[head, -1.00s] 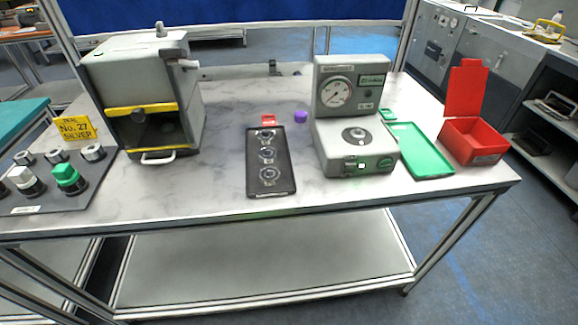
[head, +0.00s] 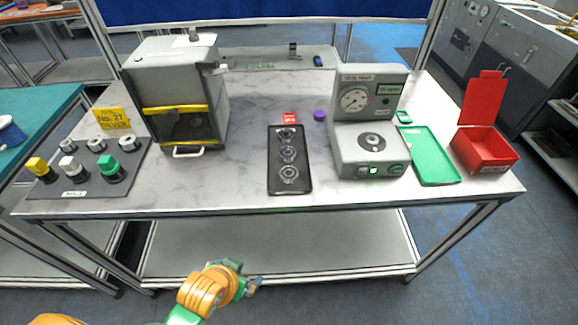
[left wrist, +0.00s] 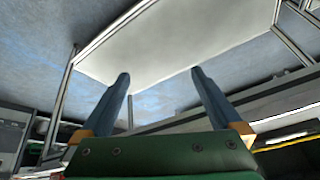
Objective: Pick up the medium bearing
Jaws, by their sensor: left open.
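Several ring-shaped bearings lie in a row on a black tray (head: 273,180) in the middle of the table in the head view. The middle one, which looks like the medium bearing (head: 288,154), sits between one behind (head: 287,134) and one in front (head: 289,173). My left gripper (head: 252,285) is in front of and below the table edge, well away from the tray. In the left wrist view its two fingers (left wrist: 160,78) are apart with nothing between them. My right gripper is not in view.
A grey box machine (head: 140,95) stands left of the tray and a gauge device (head: 350,150) right of it. A green tray (head: 432,165) and red bin (head: 485,160) are at the right. A dark mat (head: 90,190) with knobs lies left. Table front is clear.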

